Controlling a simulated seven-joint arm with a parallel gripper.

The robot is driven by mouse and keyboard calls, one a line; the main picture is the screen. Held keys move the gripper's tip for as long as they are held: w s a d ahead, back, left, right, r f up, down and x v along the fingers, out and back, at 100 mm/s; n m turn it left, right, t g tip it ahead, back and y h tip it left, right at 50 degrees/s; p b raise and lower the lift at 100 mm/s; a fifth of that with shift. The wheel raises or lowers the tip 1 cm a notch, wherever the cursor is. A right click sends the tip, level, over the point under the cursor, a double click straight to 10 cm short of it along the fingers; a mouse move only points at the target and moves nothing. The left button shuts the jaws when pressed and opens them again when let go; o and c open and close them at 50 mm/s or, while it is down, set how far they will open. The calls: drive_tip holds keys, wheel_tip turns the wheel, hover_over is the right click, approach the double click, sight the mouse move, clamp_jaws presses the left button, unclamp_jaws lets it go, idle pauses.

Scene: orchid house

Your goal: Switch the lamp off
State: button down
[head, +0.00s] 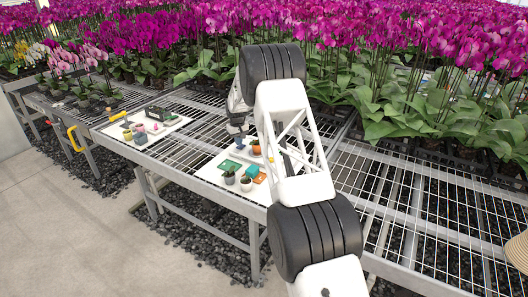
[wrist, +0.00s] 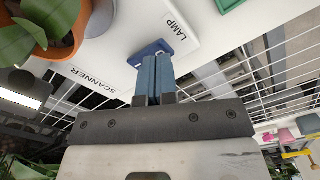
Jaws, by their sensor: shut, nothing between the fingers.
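My gripper (wrist: 157,62) is shut and empty; its blue fingers point down at the white board. At their tips is a small blue piece (wrist: 145,50), beside a white label reading LAMP (wrist: 178,27); the fingertips overlap it in the picture, so I cannot tell whether they touch. A second label reads SCANNER (wrist: 92,81). A bright white panel in a dark housing (wrist: 18,97), possibly the lamp, shows at the left of the wrist view.
A terracotta pot (wrist: 72,40) with a plant stands close to the fingers. Small potted plants (head: 229,178), a green tray (head: 230,165) and an orange item (head: 260,178) share the board. Another board (head: 115,130) with small objects lies left on the mesh bench. Orchids fill the back.

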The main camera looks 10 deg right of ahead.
drive_tip(key=shift+f, duration=1.05)
idle(0.9)
drive_tip(key=shift+r, duration=0.15)
drive_tip(key=shift+r, duration=3.4)
